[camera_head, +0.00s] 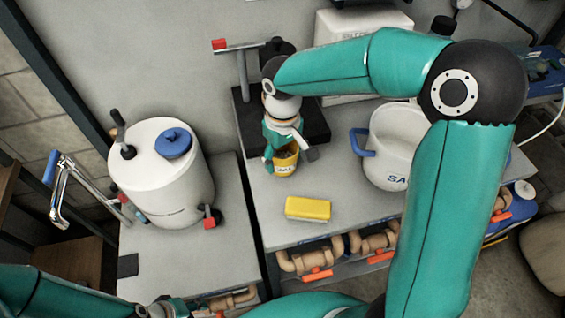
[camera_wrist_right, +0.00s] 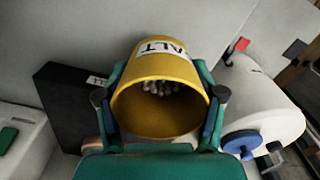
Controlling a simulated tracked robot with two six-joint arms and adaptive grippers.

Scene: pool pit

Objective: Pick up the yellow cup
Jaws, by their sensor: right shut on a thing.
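The yellow cup (camera_head: 286,168) with a white label is at the back middle of the right-hand bench, beside a black base plate. My right gripper (camera_head: 290,150) is shut on it and hides part of its rim. In the right wrist view the cup (camera_wrist_right: 158,110) sits between the two fingers of my right gripper (camera_wrist_right: 160,100), its mouth facing the camera. Several small pale pieces lie inside it. I cannot tell whether the cup touches the bench. My left arm comes in at the bottom left; its gripper's fingers cannot be made out.
A yellow block (camera_head: 308,209) lies in front of the cup. A white bucket (camera_head: 390,165) with a blue handle stands right of it. A white tank (camera_head: 160,180) with a blue cap stands on the left bench. A red-handled stand (camera_head: 242,75) rises behind.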

